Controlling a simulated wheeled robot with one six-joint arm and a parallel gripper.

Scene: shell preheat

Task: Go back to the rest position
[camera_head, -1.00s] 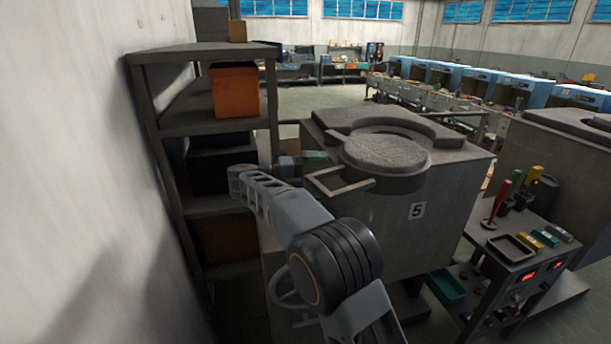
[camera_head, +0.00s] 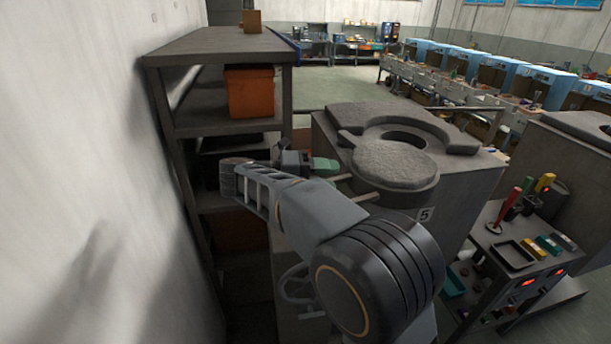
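My arm rises from the bottom of the view and bends left, its grey link ending in a dark joint at the left, in front of the shelf. Just beyond this link is a small dark block (camera_head: 292,161) with a pale green piece (camera_head: 325,167) at its right. This looks like my wrist and gripper end, but the link partly covers it. I cannot make out two fingers, nor whether anything is held. It lies left of the furnace's round grey lid (camera_head: 395,168), apart from it as far as I can see.
The furnace marked 5 (camera_head: 463,172) has its round top opening partly uncovered. The lid's handle is partly hidden by my arm. A metal shelf (camera_head: 215,45) with an orange bin (camera_head: 252,92) stands close at left, beside the wall. A tool cart (camera_head: 478,262) stands at right.

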